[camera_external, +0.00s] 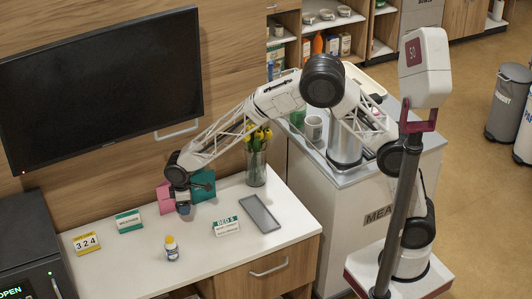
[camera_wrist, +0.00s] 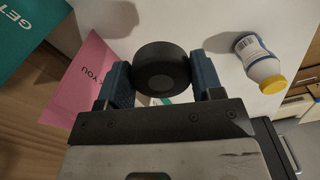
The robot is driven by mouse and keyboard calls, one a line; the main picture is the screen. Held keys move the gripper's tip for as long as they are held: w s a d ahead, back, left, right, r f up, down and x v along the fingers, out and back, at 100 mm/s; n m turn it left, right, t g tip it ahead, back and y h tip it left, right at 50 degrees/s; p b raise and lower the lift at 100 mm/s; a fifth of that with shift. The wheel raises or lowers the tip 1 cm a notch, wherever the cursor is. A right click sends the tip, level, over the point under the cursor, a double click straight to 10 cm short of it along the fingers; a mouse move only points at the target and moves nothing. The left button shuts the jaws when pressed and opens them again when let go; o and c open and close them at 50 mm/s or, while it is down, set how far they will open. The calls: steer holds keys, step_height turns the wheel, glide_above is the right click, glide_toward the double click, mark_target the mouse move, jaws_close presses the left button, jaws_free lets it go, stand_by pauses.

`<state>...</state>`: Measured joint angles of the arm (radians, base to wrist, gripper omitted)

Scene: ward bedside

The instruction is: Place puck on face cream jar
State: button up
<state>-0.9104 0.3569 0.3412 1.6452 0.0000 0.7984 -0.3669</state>
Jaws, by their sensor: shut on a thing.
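In the wrist view a round black puck (camera_wrist: 160,78) sits between the blue fingers of my gripper (camera_wrist: 161,70), which are shut on its sides. In the external view my gripper (camera_external: 183,205) hangs low over the white bedside counter, in front of the pink and teal cards; the puck cannot be made out there. I cannot identify a face cream jar in either view.
A white bottle with a yellow cap (camera_external: 171,248) stands nearby and shows in the wrist view (camera_wrist: 259,62). The pink card (camera_external: 165,198) and teal card (camera_external: 203,184) stand close behind.

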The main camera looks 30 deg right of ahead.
steer(key=d+r+m, duration=0.8)
steer(key=d+r, duration=0.6)
steer(key=d, duration=0.3)
steer(key=d+r+m, duration=0.7)
steer(key=d+r, duration=0.6)
steer(key=d, duration=0.4)
steer(key=w+d+f, duration=0.3)
steer(key=w+d, duration=0.6)
steer(key=d, duration=0.3)
steer(key=w+d+f, duration=0.2)
steer(key=w+d, duration=0.8)
steer(key=d, duration=0.2)
steer(key=w+d+f, duration=0.3)
steer(key=w+d, duration=0.6)
steer(key=d, duration=0.3)
steer(key=s+d+r+n, duration=0.1)
steer(key=s+d, duration=0.2)
steer(key=d, duration=0.9)
steer(key=s+d+n, duration=0.1)
steer(key=s+d, duration=1.1)
steer(key=s, duration=0.3)
steer(key=shift+s+f+n, duration=0.3)
steer(key=shift+s, duration=0.1)
